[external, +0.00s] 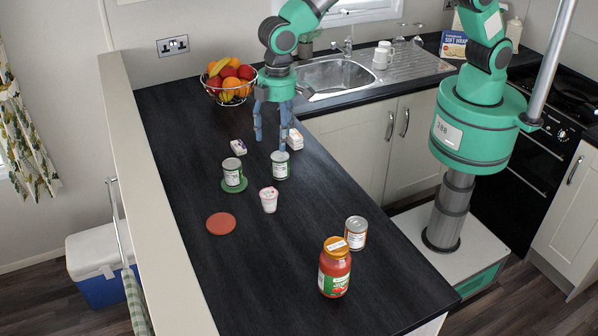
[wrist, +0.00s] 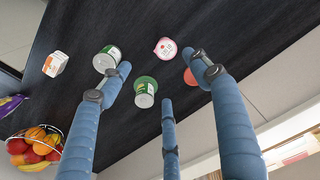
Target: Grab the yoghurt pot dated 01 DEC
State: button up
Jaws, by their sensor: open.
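The yoghurt pot (external: 269,200) is small and white with pink print. It stands upright on the dark counter, in front of two green-labelled tins. The wrist view shows its pink-and-white lid (wrist: 165,48) near the top centre. Its date is too small to read. My gripper (external: 270,140) has three blue fingers, open and pointing down, behind the pot and above the counter. It is apart from the pot and holds nothing. In the wrist view the gripper's fingers (wrist: 150,78) spread below the pot.
One tin (external: 281,166) stands near the fingers; another tin (external: 233,173) stands on a green disc. A red disc (external: 221,224) lies left of the pot. A sauce jar (external: 335,268) and a tin (external: 356,233) stand at front right. Small cartons (external: 295,139) and a fruit bowl (external: 229,88) are behind.

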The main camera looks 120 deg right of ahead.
jog(key=p, duration=0.1)
send_over(268, 194)
notch_tip(268, 194, down, 7)
jog(key=shift+f+g, duration=0.1)
jog(key=shift+g, duration=0.2)
jog(key=shift+f, duration=0.15)
jog(key=shift+f+p, duration=0.4)
jog(key=shift+f, duration=3.75)
jog(key=shift+f, duration=0.1)
jog(key=shift+f+p, duration=0.5)
jog(key=shift+f, duration=2)
jog(key=c, duration=1.3)
